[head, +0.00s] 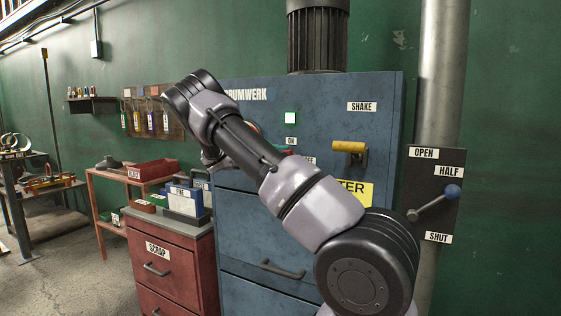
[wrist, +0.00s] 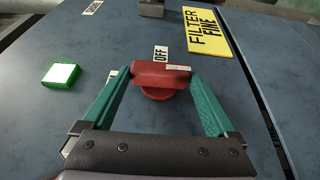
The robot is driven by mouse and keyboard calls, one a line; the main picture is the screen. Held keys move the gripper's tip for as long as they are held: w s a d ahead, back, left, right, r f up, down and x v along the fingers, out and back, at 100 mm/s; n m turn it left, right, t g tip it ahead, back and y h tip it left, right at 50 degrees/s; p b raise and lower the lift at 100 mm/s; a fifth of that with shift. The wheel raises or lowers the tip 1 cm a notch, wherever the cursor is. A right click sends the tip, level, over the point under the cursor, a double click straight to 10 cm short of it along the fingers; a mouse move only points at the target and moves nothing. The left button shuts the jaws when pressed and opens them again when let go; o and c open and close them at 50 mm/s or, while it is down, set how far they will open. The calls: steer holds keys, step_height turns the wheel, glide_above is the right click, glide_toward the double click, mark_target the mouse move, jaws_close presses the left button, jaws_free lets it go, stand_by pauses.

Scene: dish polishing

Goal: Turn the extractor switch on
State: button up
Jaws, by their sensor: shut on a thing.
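The extractor switch is a red rotary knob (wrist: 160,92) on the blue cabinet, seen in the wrist view. My gripper (wrist: 162,78) is shut on its raised bar, with a teal finger at each end. The bar lies across the picture, with a white mark near its right end. An OFF label (wrist: 161,55) stands just beyond the knob. Another white label at the left is mostly hidden by a finger. In the head view, my arm hides most of the switch, and an ON label (head: 291,141) shows beside the arm.
A lit green lamp (wrist: 61,75) sits on the cabinet (head: 385,110) near the switch. A yellow filter plate (wrist: 208,30) and a yellow-handled lever (head: 348,146) are nearby. A blue-knobbed lever (head: 452,192) is on the right pipe. A red scrap cabinet (head: 172,268) stands left.

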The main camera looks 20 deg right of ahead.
steer(key=o, duration=1)
steer(key=v, duration=1.1)
